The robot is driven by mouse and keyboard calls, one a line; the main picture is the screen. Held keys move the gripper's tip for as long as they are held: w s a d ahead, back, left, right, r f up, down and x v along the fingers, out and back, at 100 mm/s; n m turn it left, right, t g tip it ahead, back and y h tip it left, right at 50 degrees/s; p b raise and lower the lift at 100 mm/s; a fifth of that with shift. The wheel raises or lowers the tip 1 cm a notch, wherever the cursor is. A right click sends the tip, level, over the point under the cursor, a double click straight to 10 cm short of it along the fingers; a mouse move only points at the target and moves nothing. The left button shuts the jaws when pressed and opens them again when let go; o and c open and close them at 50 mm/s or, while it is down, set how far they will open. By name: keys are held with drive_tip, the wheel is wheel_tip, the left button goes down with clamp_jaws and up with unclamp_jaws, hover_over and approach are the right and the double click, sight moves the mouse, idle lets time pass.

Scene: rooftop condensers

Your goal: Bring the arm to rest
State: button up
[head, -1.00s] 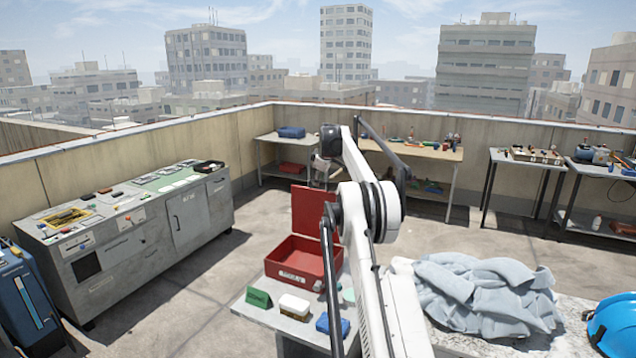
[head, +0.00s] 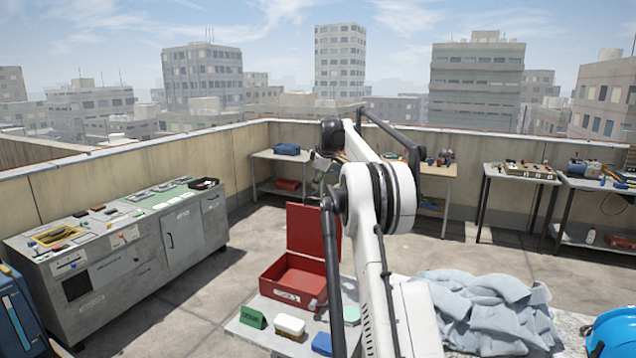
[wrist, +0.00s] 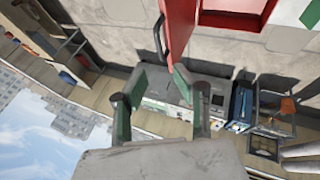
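My white arm (head: 385,270) rises from the bottom of the head view, bends at a dark-ringed joint and reaches away over the rooftop. My gripper (wrist: 160,75) shows in the wrist view with its two green-grey fingers spread apart and nothing between them. In the head view the arm's far end is small and partly hidden by its own links, so the fingers are not clear there. The open red toolbox (head: 292,295) stands on a small table beneath and left of the arm. Its raised red lid (wrist: 181,25) shows beyond the fingers in the wrist view.
A green block (head: 252,317), a white box (head: 290,325) and a blue item (head: 322,343) lie before the toolbox. Grey cloth (head: 490,310) and a blue helmet (head: 612,330) are at right. A grey cabinet (head: 130,255) stands left. Open floor lies between cabinet and toolbox.

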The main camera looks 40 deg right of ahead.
drive_tip(key=shift+a, duration=0.15)
drive_tip(key=s+a+r+m+b, duration=0.15)
drive_tip(key=s+a, duration=0.35)
drive_tip(key=a, duration=0.7)
drive_tip(key=s+a+r+y+b, duration=0.1)
drive_tip(key=s+a+b, duration=0.25)
drive_tip(key=a, duration=0.85)
drive_tip(key=s+a+r+m+b, duration=0.15)
drive_tip(key=s+a, duration=0.35)
drive_tip(key=a, duration=0.7)
drive_tip(key=s+a+f+t+b, duration=0.1)
drive_tip(key=s+a+f+b, duration=0.1)
drive_tip(key=s+a+f, duration=0.35)
drive_tip(key=s+a+f+b, duration=0.1)
drive_tip(key=s+a+f, duration=0.2)
drive_tip(key=s+a, duration=0.55)
drive_tip(key=s+a+f+m+b, duration=0.1)
drive_tip(key=s+a+f, duration=0.3)
drive_tip(key=s+f, duration=0.4)
drive_tip(key=s+a+f+m+y+b, duration=0.1)
drive_tip(key=s+a+f, duration=0.3)
drive_tip(key=s+f, duration=0.4)
drive_tip(key=shift+s+f+y+b, duration=0.3)
drive_tip(key=shift+s+f+b, duration=0.1)
drive_tip(key=shift+s+b, duration=0.6)
drive_tip(key=shift+s, duration=0.1)
